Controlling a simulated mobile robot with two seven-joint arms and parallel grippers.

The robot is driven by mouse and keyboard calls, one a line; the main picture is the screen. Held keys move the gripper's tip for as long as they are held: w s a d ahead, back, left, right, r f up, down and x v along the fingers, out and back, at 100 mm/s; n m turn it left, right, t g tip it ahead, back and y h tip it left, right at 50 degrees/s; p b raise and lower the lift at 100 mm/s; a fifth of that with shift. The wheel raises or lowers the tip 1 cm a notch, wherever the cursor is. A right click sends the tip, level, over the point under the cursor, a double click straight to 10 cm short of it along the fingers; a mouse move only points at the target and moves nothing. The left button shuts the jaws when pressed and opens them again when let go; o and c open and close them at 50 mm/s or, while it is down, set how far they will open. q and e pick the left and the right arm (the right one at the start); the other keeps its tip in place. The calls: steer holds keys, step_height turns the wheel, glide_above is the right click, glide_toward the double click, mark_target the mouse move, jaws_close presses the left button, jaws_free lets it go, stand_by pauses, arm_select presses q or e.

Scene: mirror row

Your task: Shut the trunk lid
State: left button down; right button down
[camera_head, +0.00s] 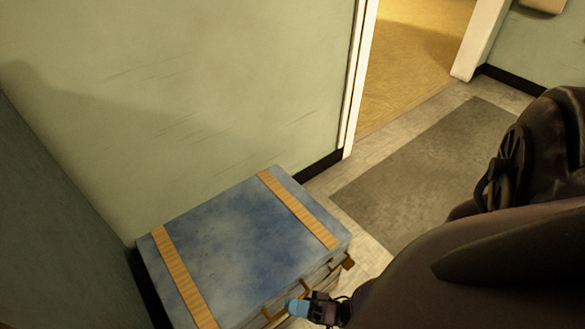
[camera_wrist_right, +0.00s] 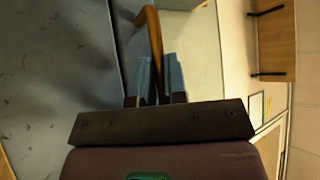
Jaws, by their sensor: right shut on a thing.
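The trunk (camera_head: 240,248) is a blue box with two tan straps across its lid, at the bottom of the head view against the wall. Its lid lies about level; I cannot tell whether a gap is left under the front edge. My right gripper (camera_head: 298,307) is at the trunk's front edge. In the right wrist view its blue fingers (camera_wrist_right: 158,80) are closed around a thin brown curved handle (camera_wrist_right: 154,40). A blue-grey speckled surface, likely the lid (camera_wrist_right: 55,70), fills the left of that view. My left gripper is not in view.
A pale green wall (camera_head: 180,100) stands behind the trunk and a darker wall (camera_head: 60,220) on its left. An open doorway (camera_head: 405,60) is at the back. A grey mat (camera_head: 420,175) lies on clear floor right of the trunk. My right arm covers the lower right.

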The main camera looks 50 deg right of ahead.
steer(key=shift+w+d+f, duration=0.35)
steer(key=shift+w+f, duration=0.05)
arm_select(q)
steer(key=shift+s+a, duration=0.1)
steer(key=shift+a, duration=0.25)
arm_select(e)
steer(key=shift+f, duration=0.1)
steer(key=shift+s+f, duration=0.15)
steer(key=shift+s, duration=0.05)
steer(key=c, duration=1.3)
jaws_free()
steer(key=shift+o, duration=0.7)
steer(key=shift+f, duration=0.1)
